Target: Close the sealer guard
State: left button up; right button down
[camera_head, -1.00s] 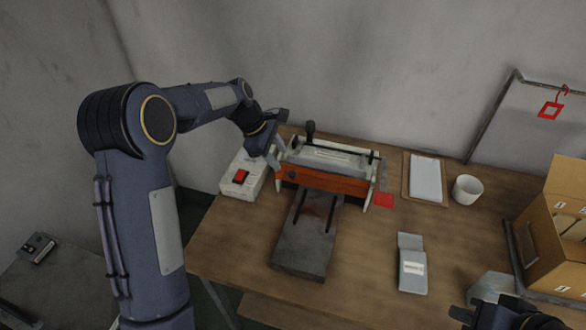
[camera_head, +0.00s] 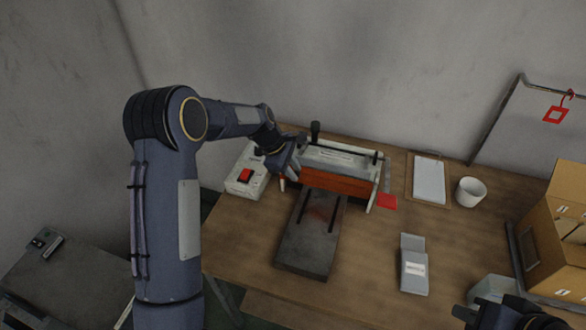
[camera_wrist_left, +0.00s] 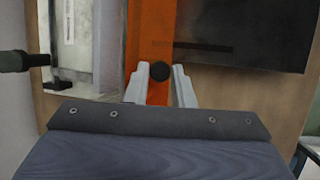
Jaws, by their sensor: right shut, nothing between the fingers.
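The sealer (camera_head: 340,158) stands at the back of the wooden table. Its orange guard (camera_head: 338,182) runs across its front, and the guard also shows upright in the left wrist view (camera_wrist_left: 158,30). A round black knob (camera_wrist_left: 159,71) sits in front of the orange part. My left gripper (camera_head: 290,166) is at the guard's left end; in its wrist view the two grey fingers (camera_wrist_left: 160,80) stand apart on either side of the knob. Whether they press on it is unclear. My right gripper (camera_head: 505,314) is shut and empty at the bottom right, partly cut off.
A white box with a red switch (camera_head: 246,176) stands left of the sealer. A grey plate (camera_head: 310,250) extends forward from it. A grey pouch (camera_head: 413,265), a white cup (camera_head: 470,191), a clipboard (camera_head: 429,180) and a cardboard box (camera_head: 552,222) are to the right.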

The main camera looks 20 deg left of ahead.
pick_arm(q)
grip_shut()
jog(key=shift+f+b, duration=0.25)
jog(key=shift+b, duration=0.45)
jog(key=f+m+t+h+b, duration=0.1)
jog(key=t+b, duration=0.3)
jog(key=b, duration=1.4)
jog(key=f+m+t+b, duration=0.1)
jog(key=f+t+b, duration=0.3)
jog(key=b, duration=1.4)
jog(key=f+m+t+h+b, duration=0.1)
jog(key=f+t+b, duration=0.2)
jog(key=b, duration=1.5)
jog(key=shift+w+m+t+h+b, duration=0.15)
jog(key=shift+m+t, duration=0.05)
jog(key=shift+t, duration=0.5)
jog(key=shift+w+m+t+h+b, duration=0.15)
jog(key=shift+m+t, duration=0.05)
jog(key=shift+t, duration=0.5)
jog(key=shift+w+r+t+b, duration=0.1)
jog(key=shift+r+t+b, duration=0.2)
jog(key=shift+b, duration=0.55)
jog(key=o, duration=0.6)
grip_release()
jog(key=shift+c, duration=0.2)
jog(key=shift+f, duration=0.1)
